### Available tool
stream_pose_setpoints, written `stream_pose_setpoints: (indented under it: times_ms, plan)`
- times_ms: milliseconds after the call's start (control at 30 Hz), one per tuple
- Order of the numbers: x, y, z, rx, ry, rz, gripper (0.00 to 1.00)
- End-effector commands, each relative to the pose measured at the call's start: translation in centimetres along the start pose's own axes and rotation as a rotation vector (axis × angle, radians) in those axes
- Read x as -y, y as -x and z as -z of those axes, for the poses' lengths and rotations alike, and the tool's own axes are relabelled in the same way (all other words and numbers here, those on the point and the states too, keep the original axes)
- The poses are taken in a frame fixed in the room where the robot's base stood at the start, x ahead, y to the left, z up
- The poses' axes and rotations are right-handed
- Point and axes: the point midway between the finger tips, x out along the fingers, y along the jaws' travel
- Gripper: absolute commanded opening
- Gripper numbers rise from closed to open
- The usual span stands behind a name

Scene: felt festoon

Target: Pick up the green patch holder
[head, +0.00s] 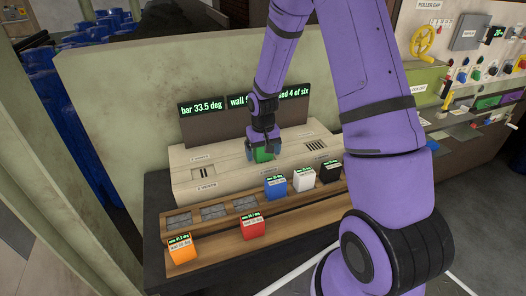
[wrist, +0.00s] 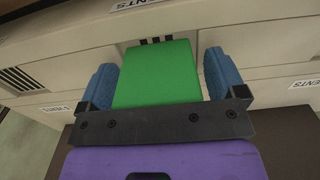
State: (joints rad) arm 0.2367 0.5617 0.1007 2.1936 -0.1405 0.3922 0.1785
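The green patch holder (head: 263,155) is at the middle of the cream housing, partly hidden by my gripper (head: 262,150) in the head view. In the wrist view the green patch holder (wrist: 158,75) is a plain green block between the two blue fingers of my gripper (wrist: 160,80). One finger stands on each side of it, with narrow gaps showing at the far end. My gripper looks open around the block. Dark slots in the housing show just beyond the block. Whether the block rests on the housing is hidden.
The cream housing (head: 190,157) has vent slots left and right. Blue (head: 276,187), white (head: 304,180) and black (head: 330,172) blocks stand in a row in front. Orange (head: 181,250) and red (head: 253,227) blocks stand on the lower wooden ledge. Dark display panels stand behind.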

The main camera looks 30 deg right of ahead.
Motion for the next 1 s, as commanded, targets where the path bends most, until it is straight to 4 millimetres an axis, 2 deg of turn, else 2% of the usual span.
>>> stream_pose_setpoints:
  times_ms: [33,200,233,567,1000]
  plan:
    - [0.0,0.0,0.0,0.0,0.0,0.0,0.78]
    - [0.0,0.0,0.0,0.0,0.0,0.0,0.38]
    - [0.0,0.0,0.0,0.0,0.0,0.0,0.35]
    - [0.0,0.2,0.1,-0.001,0.0,0.0,0.35]
    - [0.7,2.9,0.7,-0.003,0.002,0.0,0.35]
